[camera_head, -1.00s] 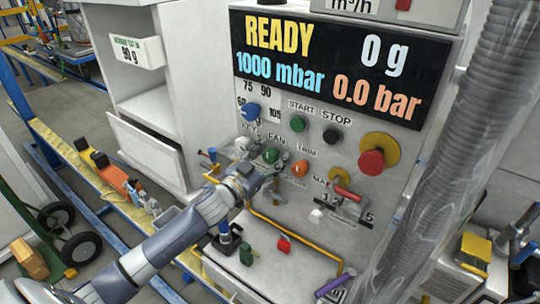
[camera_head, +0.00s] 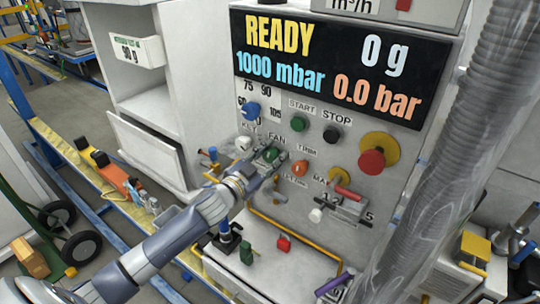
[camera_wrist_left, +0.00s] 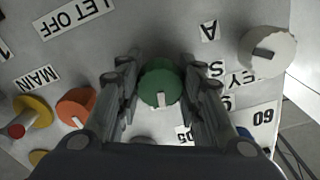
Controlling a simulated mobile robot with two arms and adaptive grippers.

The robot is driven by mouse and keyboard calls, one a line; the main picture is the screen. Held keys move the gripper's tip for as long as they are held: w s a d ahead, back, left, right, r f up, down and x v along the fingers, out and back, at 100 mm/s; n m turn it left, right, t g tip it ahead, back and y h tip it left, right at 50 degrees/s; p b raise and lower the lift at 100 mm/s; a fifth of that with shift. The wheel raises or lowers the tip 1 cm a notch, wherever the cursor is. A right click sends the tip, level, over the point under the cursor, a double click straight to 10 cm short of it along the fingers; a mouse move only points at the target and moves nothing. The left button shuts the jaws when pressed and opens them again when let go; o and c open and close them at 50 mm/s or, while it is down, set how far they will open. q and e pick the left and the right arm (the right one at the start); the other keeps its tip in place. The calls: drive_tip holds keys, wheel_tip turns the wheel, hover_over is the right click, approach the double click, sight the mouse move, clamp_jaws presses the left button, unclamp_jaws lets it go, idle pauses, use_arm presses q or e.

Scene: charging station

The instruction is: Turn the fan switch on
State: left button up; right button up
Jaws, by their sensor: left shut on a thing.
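The green fan knob (camera_head: 270,154) sits on the panel beside the FAN label. It also shows in the wrist view (camera_wrist_left: 160,84), with a pale pointer mark on its face toward the lower edge of the picture. My left gripper (camera_head: 262,168) is at the knob, with one finger on each side of it, shut on it. The fingers (camera_wrist_left: 162,88) partly hide the knob's sides. My right gripper is not in view.
A white knob (camera_head: 243,144) is left of the fan knob and an orange knob (camera_head: 299,168) is right. The green start button (camera_head: 298,124), black stop button (camera_head: 331,134) and red emergency button (camera_head: 371,160) are nearby. A grey hose (camera_head: 455,150) runs down the right side.

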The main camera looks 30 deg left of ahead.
use_arm(q)
drive_tip(key=m, duration=0.4)
drive_tip(key=shift+r+m, duration=0.1)
drive_tip(key=shift+m, duration=0.2)
drive_tip(key=m, duration=0.3)
drive_tip(key=shift+m, duration=0.3)
drive_tip(key=m, duration=0.4)
drive_tip(key=shift+d, duration=0.1)
drive_tip(key=shift+m, duration=1.7)
drive_tip(key=shift+f, duration=0.2)
drive_tip(key=o, duration=1.1)
drive_tip(key=shift+d, duration=0.1)
